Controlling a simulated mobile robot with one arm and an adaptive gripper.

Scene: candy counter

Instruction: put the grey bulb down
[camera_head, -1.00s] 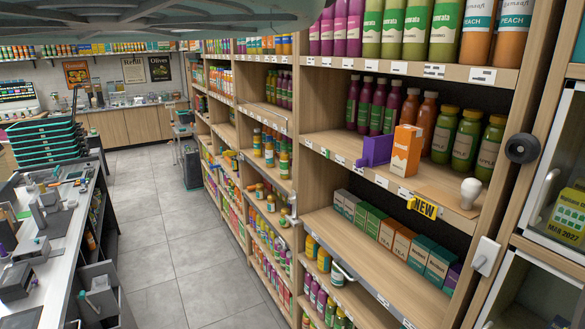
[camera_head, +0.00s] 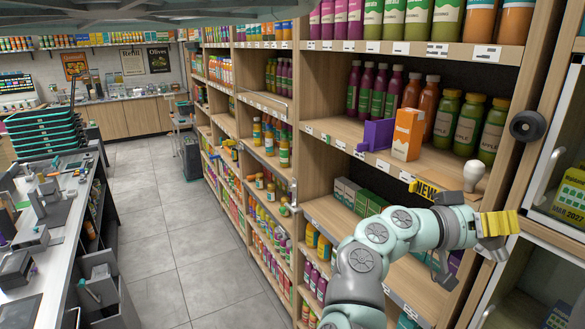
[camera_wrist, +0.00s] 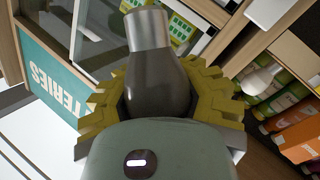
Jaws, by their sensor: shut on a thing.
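The grey bulb (camera_wrist: 153,75) is held between the yellow fingers of my gripper (camera_wrist: 155,95) in the wrist view. Its narrower, lighter grey end points away from the palm. In the head view my gripper (camera_head: 499,224) is at the right, in front of the shelf unit, with its fingers turned to the right. I cannot make out the bulb there. A white bulb (camera_head: 474,171) stands on the shelf behind and above my gripper. It also shows at the right of the wrist view (camera_wrist: 262,79).
An orange carton (camera_head: 407,135) and a purple holder (camera_head: 378,136) stand on the white bulb's shelf, with bottles behind. A yellow NEW tag (camera_head: 427,191) hangs at its edge. A glass-fronted cabinet (camera_head: 540,262) is at the right. The aisle floor (camera_head: 165,235) is clear.

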